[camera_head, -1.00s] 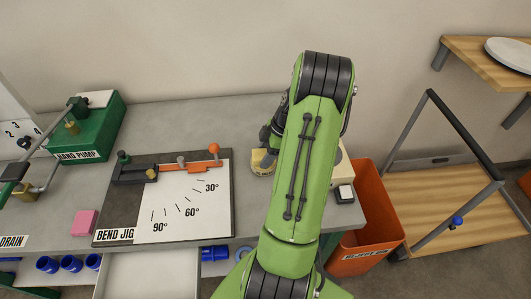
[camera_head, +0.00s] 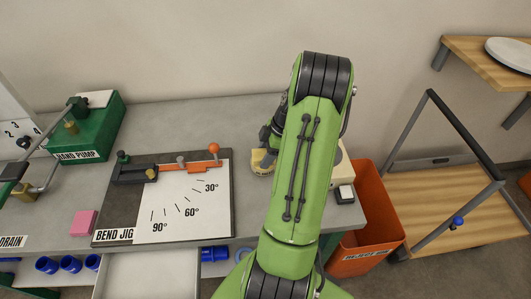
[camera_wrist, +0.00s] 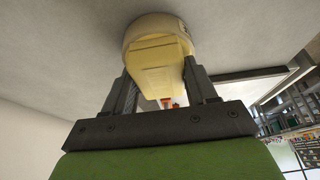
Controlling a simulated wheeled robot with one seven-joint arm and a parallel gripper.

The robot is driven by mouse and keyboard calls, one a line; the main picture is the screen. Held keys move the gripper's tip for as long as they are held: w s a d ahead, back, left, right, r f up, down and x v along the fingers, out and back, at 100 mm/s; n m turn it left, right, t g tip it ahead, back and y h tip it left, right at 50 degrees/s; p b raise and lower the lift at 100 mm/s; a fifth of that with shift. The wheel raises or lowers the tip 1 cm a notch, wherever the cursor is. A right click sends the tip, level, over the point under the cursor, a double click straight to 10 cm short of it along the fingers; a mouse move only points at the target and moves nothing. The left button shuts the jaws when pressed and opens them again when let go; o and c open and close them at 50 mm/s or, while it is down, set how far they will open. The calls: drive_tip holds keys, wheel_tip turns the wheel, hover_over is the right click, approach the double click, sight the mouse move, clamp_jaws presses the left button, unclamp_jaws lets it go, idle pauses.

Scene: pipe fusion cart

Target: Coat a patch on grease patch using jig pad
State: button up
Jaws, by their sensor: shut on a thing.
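The pale yellow, round-ended pad (camera_head: 262,161), which looks like the jig pad, shows just left of my arm in the head view. In the wrist view the pad (camera_wrist: 158,45) sits between the two fingers of my gripper (camera_wrist: 158,75), which is shut on it. Its wide round end meets or nearly meets a plain grey surface; contact cannot be told. In the head view my arm hides most of the gripper. I cannot make out a grease patch in either view.
The bend jig board (camera_head: 185,220) lies left of my arm on the grey bench (camera_head: 160,115). A pink block (camera_head: 83,223) and green hand pump (camera_head: 95,135) are farther left. An orange reject bin (camera_head: 368,225) and wooden cart (camera_head: 440,210) stand right.

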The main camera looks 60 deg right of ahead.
sight(265, 153)
drive_tip(key=shift+r+p, duration=2.35)
drive_tip(key=shift+r, duration=1.2)
drive_tip(key=shift+f, duration=0.1)
drive_tip(key=shift+d, duration=0.1)
